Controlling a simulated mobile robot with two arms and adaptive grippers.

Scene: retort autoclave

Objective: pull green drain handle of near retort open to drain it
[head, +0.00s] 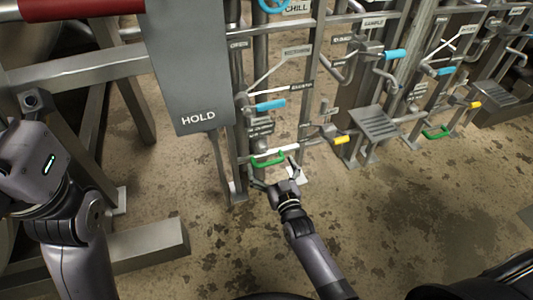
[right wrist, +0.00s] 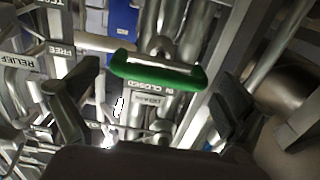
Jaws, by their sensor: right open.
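The green drain handle (head: 268,158) of the near retort is low on the pipe frame, below a blue handle, in the head view. In the right wrist view the green handle (right wrist: 158,70) lies crosswise ahead of the jaws. My right gripper (head: 276,175) is just below and in front of it, with its fingers reaching up towards the handle. In the right wrist view my right gripper (right wrist: 150,108) is open, one finger on each side of the handle, with nothing held. Whether a finger touches the handle I cannot tell. My left arm shows at the left, but its fingers are out of view.
A blue handle (head: 270,104) is above the green one, and a yellow handle (head: 342,140) is to its right. A grey HOLD panel (head: 192,70) hangs at the left. A second green handle (head: 436,132) is farther right. The stained floor in front is clear.

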